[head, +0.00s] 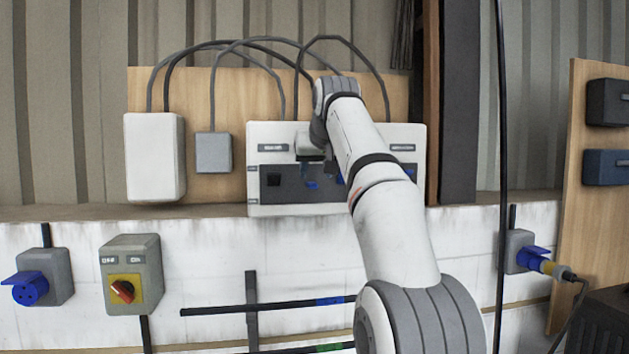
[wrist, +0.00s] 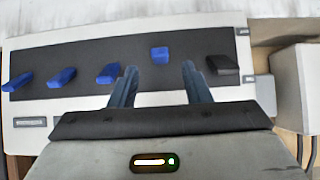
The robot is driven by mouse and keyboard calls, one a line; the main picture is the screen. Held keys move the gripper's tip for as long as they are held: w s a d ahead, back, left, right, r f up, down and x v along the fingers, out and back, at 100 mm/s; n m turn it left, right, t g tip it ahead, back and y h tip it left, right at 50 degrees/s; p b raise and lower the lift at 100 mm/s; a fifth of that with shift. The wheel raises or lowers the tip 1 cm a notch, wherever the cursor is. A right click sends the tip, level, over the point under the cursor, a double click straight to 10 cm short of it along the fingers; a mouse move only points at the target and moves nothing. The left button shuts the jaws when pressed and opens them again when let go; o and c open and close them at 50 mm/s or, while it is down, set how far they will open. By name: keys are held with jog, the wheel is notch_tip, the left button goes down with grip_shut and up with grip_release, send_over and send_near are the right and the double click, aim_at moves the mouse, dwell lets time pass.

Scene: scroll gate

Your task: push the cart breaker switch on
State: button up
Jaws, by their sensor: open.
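A white breaker panel (head: 330,208) with a dark strip is on the wooden board in the head view. In the wrist view a row of switch levers crosses the strip: several blue ones and a black one (wrist: 222,64) at the right end. Label text is too small to read, so I cannot tell which is the cart breaker. My gripper (wrist: 160,66) is open and empty at the panel. A blue lever (wrist: 159,54) shows between and beyond its fingertips, squarer in outline than the other blue ones. Contact cannot be told. My arm hides part of the panel in the head view.
A white box (head: 155,157) and a small grey box (head: 213,152) are left of the panel, with cables looping above. A red-yellow rotary switch (head: 122,291) and a blue socket (head: 30,290) are lower left. A black cable (head: 502,150) hangs at right.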

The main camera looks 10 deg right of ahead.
jog(key=shift+v, duration=1.1)
jog(key=shift+f, duration=0.1)
